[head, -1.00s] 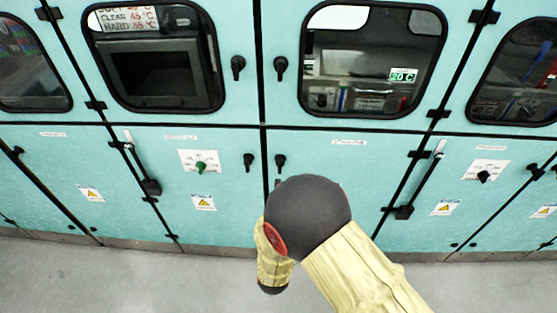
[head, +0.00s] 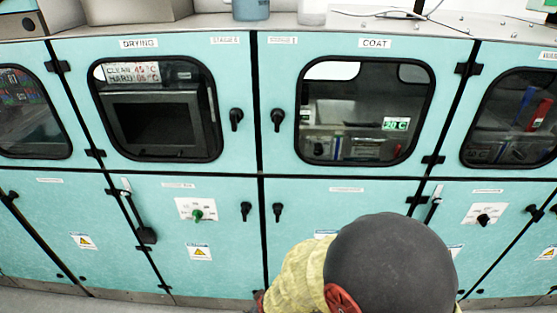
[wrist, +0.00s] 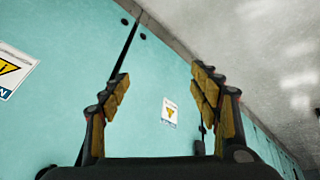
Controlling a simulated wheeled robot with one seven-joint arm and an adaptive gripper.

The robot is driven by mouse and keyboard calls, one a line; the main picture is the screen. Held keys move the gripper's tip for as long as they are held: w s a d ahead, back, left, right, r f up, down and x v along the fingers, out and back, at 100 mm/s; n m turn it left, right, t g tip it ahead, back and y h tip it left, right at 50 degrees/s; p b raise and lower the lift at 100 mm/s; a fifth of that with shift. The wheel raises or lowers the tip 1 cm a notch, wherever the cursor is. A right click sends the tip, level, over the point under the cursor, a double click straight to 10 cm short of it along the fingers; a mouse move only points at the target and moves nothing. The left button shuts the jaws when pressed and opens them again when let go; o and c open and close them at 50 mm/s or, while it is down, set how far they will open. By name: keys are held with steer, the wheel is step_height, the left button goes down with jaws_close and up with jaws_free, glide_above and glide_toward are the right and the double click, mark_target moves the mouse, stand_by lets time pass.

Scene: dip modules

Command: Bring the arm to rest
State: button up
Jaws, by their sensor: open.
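My gripper (wrist: 160,95) shows in the wrist view with its two fingers spread apart, yellow pads facing each other and nothing between them. Beyond the fingers are the turquoise lower cabinet doors (wrist: 70,60), seen tilted. In the head view my arm, with a dark round joint and a yellow-covered link, fills the lower middle and right. My gripper is hidden in the head view.
Turquoise cabinets stand across the head view, with a DRYING window (head: 157,108) and a COAT window (head: 365,112). Black door handles (head: 236,119) and a green knob (head: 197,215) stick out. A grey worktop (head: 190,28) runs above. Grey floor (wrist: 265,60) lies beside the doors.

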steer(key=s+d+r+m, duration=0.3)
steer(key=d+r, duration=0.5)
steer(key=r, duration=0.3)
steer(key=s+d+r+m+h, duration=0.1)
steer(key=s+d+r+m, duration=0.2)
steer(key=s+d+r, duration=0.2)
steer(key=s+d+r+m+t+h, duration=0.1)
steer(key=s+d+r, duration=0.3)
steer(key=d+r, duration=0.7)
step_height(320, 180, up, 7)
steer(key=shift+s+d+r+m, duration=0.1)
steer(key=shift+s+d+m, duration=0.1)
steer(key=shift+m, duration=0.7)
